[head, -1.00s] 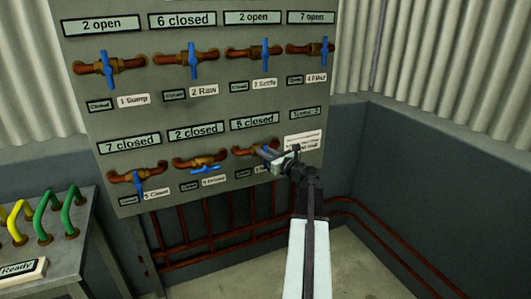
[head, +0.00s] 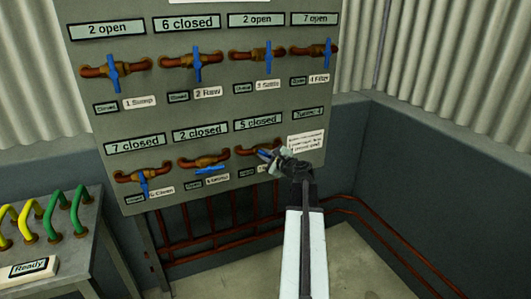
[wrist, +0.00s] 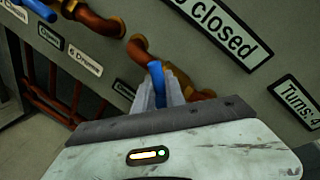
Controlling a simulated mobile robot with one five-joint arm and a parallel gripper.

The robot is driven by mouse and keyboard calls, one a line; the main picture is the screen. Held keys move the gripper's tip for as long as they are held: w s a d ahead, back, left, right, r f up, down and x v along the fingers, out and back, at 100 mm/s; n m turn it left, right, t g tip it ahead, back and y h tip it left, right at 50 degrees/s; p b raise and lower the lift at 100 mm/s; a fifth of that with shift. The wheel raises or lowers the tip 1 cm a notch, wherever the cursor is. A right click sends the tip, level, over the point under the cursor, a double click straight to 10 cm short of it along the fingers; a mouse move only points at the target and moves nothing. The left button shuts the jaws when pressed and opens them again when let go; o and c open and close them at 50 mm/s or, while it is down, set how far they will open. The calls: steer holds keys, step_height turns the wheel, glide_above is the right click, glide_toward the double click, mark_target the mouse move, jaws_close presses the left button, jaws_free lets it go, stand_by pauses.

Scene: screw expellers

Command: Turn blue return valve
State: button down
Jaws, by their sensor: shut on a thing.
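The valve (head: 262,149) in the lower row, under the "5 closed" plate (head: 258,123), has copper-brown pipe ends and a blue handle (head: 264,155). My gripper (head: 273,158) is shut on this handle, reaching it from the right and below. In the wrist view the blue handle (wrist: 156,75) stands between the grey fingers (wrist: 160,92), with the brown pipe (wrist: 140,52) behind it. The handle's exact angle is hard to tell. My gripper and arm partly hide the valve's name label, so I cannot read it.
The grey panel (head: 215,108) carries several other blue-handled valves; the nearest (head: 208,169) is just left, its handle roughly level. A "Turns: 4" plate (wrist: 298,101) is at the right. A bench (head: 88,250) with yellow and green hoops stands left. Floor (head: 345,265) is clear right.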

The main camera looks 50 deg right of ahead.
steer(key=shift+a+f+n+h, duration=0.2)
steer(key=shift+f+n+h, duration=0.1)
steer(key=shift+n, duration=0.7)
steer(key=shift+g, duration=0.3)
steer(key=c, duration=1.4)
jaws_free()
steer(key=shift+r, duration=0.1)
steer(key=p+v, duration=0.2)
steer(key=v, duration=0.5)
steer(key=shift+s+a, duration=0.1)
steer(key=shift+s, duration=0.25)
